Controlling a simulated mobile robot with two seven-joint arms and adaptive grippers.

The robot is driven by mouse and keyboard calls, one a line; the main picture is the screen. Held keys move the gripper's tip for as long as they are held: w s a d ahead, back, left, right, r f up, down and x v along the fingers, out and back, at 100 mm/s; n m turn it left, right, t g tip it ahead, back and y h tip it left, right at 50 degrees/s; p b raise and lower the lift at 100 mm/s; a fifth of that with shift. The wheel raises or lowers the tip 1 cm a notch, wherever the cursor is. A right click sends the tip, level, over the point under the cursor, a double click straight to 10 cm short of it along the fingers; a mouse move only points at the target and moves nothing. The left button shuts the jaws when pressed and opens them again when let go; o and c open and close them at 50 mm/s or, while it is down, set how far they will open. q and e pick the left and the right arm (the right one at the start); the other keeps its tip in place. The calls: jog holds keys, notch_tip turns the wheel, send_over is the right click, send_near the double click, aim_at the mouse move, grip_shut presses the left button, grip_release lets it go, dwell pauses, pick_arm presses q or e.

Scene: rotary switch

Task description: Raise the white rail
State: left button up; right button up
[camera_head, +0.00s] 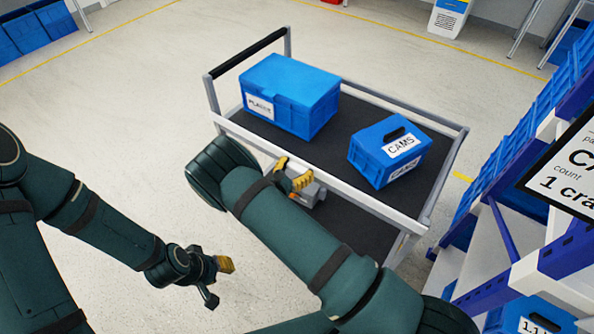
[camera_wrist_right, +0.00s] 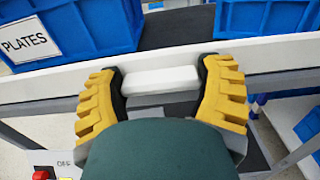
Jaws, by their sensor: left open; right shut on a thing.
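The white rail (camera_head: 370,204) runs along the near long side of a two-level cart. It also crosses the right wrist view (camera_wrist_right: 40,86), with a short white block (camera_wrist_right: 160,80) at its middle. My right gripper (camera_head: 294,178) is at the rail's near side. In the right wrist view its yellow fingers (camera_wrist_right: 160,76) are shut on this white block of the rail, one finger at each end. My left gripper (camera_head: 218,278) is open and empty, low over the floor at the left of the cart.
A blue box labelled PLATES (camera_head: 295,90) and a smaller blue CAMS box (camera_head: 388,152) stand on the cart's dark top shelf. A grey box with a red switch and OFF label (camera_wrist_right: 50,172) sits below the rail. A blue-bin rack (camera_head: 500,170) stands right.

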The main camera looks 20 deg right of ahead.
jog(key=shift+w+r, duration=0.1)
jog(key=shift+r, duration=0.15)
jog(key=o, duration=1.3)
jog(key=shift+c, duration=0.2)
jog(key=shift+s+a+f, duration=0.1)
jog(key=shift+s+a, duration=0.25)
jog(key=shift+a, duration=0.1)
jog(key=v, duration=0.6)
jog(key=shift+s, duration=0.2)
jog(key=shift+a, duration=0.15)
